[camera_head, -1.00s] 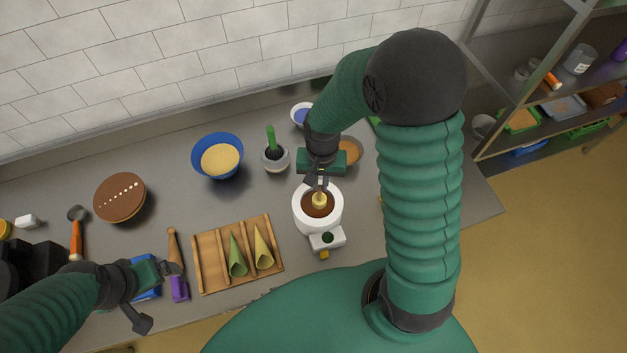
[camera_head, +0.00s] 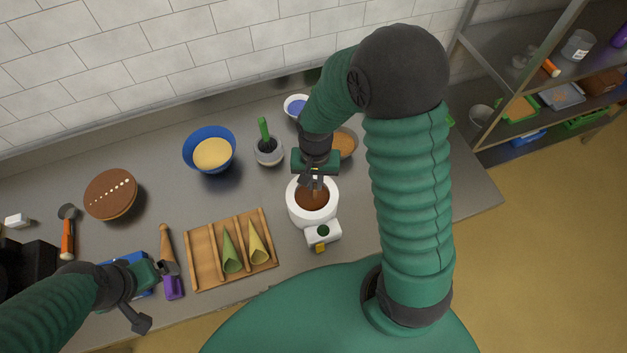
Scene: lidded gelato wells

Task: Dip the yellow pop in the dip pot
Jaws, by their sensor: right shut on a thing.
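The dip pot (camera_head: 297,207) is a round white pot with dark brown liquid inside. It stands on the counter right of the wooden cone rack. My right gripper (camera_head: 314,186) points down over the pot's opening and is shut on the yellow pop. I see no yellow of the pop now; it is hidden by the brown dip or the fingers. My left gripper (camera_head: 168,270) is low at the left, beside a purple-handled tool (camera_head: 172,286).
The wooden rack (camera_head: 204,260) holds a green cone (camera_head: 231,255) and a yellowish cone (camera_head: 258,245). A blue bowl (camera_head: 190,150), a small pot with a green handle (camera_head: 264,130) and a brown-filled bowl (camera_head: 346,143) stand behind. A brown round lid (camera_head: 108,200) is at left.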

